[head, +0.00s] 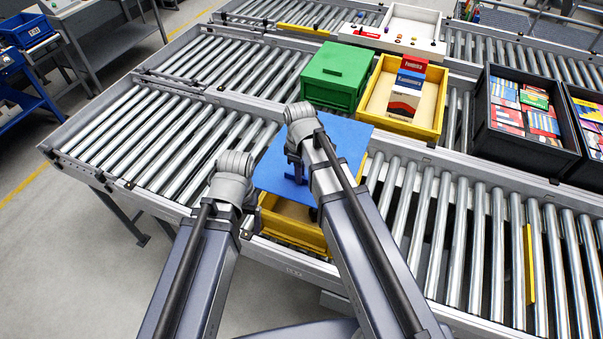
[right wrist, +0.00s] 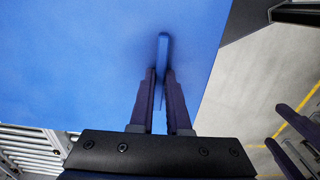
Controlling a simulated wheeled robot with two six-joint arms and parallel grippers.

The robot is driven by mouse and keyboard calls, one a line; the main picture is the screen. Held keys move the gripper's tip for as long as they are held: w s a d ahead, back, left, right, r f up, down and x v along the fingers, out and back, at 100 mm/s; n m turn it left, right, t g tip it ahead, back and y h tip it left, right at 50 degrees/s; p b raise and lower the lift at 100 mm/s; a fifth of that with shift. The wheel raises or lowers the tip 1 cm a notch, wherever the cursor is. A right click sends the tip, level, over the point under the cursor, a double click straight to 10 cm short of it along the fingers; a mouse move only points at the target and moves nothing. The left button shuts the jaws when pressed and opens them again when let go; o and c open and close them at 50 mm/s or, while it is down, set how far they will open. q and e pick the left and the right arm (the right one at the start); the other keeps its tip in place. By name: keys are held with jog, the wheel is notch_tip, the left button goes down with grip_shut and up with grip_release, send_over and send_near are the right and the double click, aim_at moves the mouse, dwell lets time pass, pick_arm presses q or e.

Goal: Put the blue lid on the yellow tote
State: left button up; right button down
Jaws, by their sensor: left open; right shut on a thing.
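The blue lid (head: 345,142) is a flat sheet with an upright fin-like handle (right wrist: 163,55) on top. My right gripper (head: 297,172) is shut on that handle; in the right wrist view its two fingers (right wrist: 160,95) clasp it from both sides. The yellow tote (head: 290,232) is below the lid on the near rollers. Its near part shows open, while the lid hides its far part. The lid looks tilted, and I cannot tell whether it touches the tote. My left gripper (right wrist: 293,145) is open and empty beside the lid; in the head view its wrist mostly hides it.
Behind stand a green-lidded box (head: 337,75) and another yellow tote (head: 438,115) holding boxes. Dark crates (head: 520,153) of colourful packs are on the right. A yellow strip (head: 529,265) lies among the rollers. The rollers at left (head: 140,140) are clear.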

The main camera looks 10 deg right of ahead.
jog(key=shift+f, duration=0.15)
jog(key=shift+f+b, duration=2.85)
jog(key=shift+b, duration=0.1)
notch_tip(320, 180, down, 3)
jog(key=b, duration=0.3)
jog(key=shift+f+b, duration=0.95)
jog(key=shift+b, duration=0.05)
jog(key=shift+s+f, duration=0.1)
jog(key=shift+s, duration=0.05)
